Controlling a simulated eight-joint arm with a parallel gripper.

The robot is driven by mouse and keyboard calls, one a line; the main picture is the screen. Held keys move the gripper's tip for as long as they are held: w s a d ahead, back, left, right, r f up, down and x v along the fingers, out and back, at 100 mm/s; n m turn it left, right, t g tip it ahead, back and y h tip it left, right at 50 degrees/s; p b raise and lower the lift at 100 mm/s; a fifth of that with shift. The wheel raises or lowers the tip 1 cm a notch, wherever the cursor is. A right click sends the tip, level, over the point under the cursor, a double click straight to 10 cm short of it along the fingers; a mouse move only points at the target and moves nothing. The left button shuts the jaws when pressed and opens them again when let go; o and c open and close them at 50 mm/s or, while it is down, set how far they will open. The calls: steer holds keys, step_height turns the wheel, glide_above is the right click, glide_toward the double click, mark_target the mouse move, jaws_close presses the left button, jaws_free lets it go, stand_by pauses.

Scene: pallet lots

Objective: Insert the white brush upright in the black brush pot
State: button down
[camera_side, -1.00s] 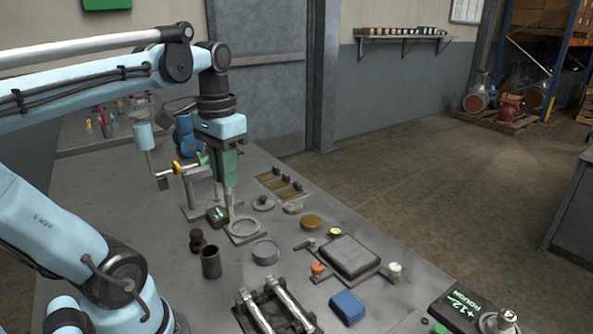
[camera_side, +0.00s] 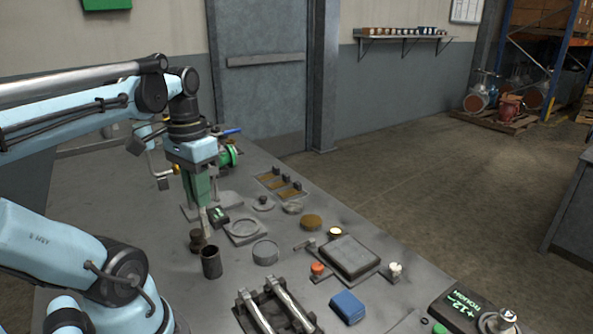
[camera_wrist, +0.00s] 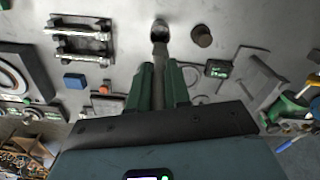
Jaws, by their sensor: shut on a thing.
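My gripper (camera_side: 202,202) is shut on the white brush, whose pale lower end (camera_side: 206,221) sticks out below the green fingers in the side view. The brush looks close to upright there. In the wrist view my gripper (camera_wrist: 158,70) has the greyish brush shaft (camera_wrist: 159,60) between its fingers. The black brush pot (camera_side: 211,264) stands upright on the table, in front of and below the brush in the side view. Its dark mouth (camera_wrist: 160,27) shows beyond the brush end in the wrist view. The brush appears outside the pot; the exact gap is hard to tell.
A dark knobbed piece (camera_side: 197,241) stands close behind the pot. A square plate with a ring (camera_side: 243,231) and a small dark display box (camera_side: 218,217) are near the gripper. A round grey dish (camera_side: 265,253) lies right of the pot. A rail fixture (camera_side: 243,311) is in front.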

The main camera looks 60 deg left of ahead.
mark_target(201, 214)
steer(key=shift+f, duration=3.9)
steer(key=c, duration=1)
jaws_free()
steer(key=shift+r, duration=0.1)
step_height(201, 214, up, 12)
steer(key=shift+f, duration=0.1)
